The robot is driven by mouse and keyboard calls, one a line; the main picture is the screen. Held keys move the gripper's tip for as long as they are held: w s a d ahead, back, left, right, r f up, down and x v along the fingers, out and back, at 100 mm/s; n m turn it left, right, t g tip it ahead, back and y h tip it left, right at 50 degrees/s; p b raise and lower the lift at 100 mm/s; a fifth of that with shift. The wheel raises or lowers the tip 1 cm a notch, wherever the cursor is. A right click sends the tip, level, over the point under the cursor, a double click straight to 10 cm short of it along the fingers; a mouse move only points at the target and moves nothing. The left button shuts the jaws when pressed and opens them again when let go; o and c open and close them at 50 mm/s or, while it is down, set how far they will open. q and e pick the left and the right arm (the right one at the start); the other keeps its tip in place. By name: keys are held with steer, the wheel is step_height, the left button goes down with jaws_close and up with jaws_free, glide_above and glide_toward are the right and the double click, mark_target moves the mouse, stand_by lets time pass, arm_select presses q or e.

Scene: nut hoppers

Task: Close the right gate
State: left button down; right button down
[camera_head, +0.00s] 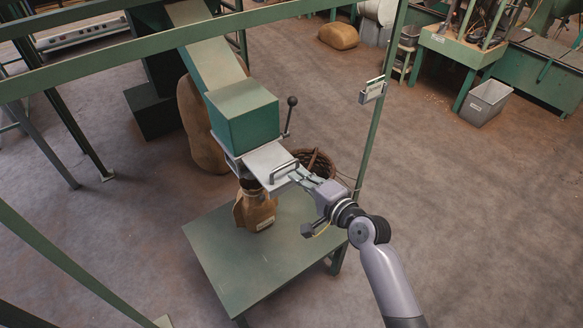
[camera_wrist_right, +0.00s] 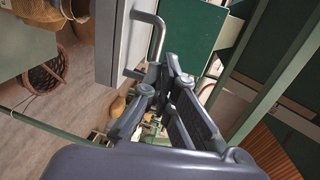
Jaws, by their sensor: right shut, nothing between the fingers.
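The right gate (camera_head: 266,160) is a flat grey metal plate that sticks out from below the green hopper box (camera_head: 243,115). A bar handle (camera_head: 283,171) stands on its outer end. My right gripper (camera_head: 298,175) is shut and empty at the handle, on the plate's outer side. In the right wrist view the grey plate (camera_wrist_right: 108,45) and its handle (camera_wrist_right: 158,38) are just beyond the fingertips (camera_wrist_right: 162,70). I cannot tell whether the fingers touch the handle. My left gripper is not in view.
A brown sack (camera_head: 258,210) stands below the gate on a green table (camera_head: 235,265). A wicker basket (camera_head: 320,160) is behind my gripper. A black-knobbed lever (camera_head: 290,108) rises beside the hopper. A green post (camera_head: 376,120) stands to the right.

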mark_target(285, 165)
steer(key=x, duration=0.4)
steer(key=shift+w, duration=0.1)
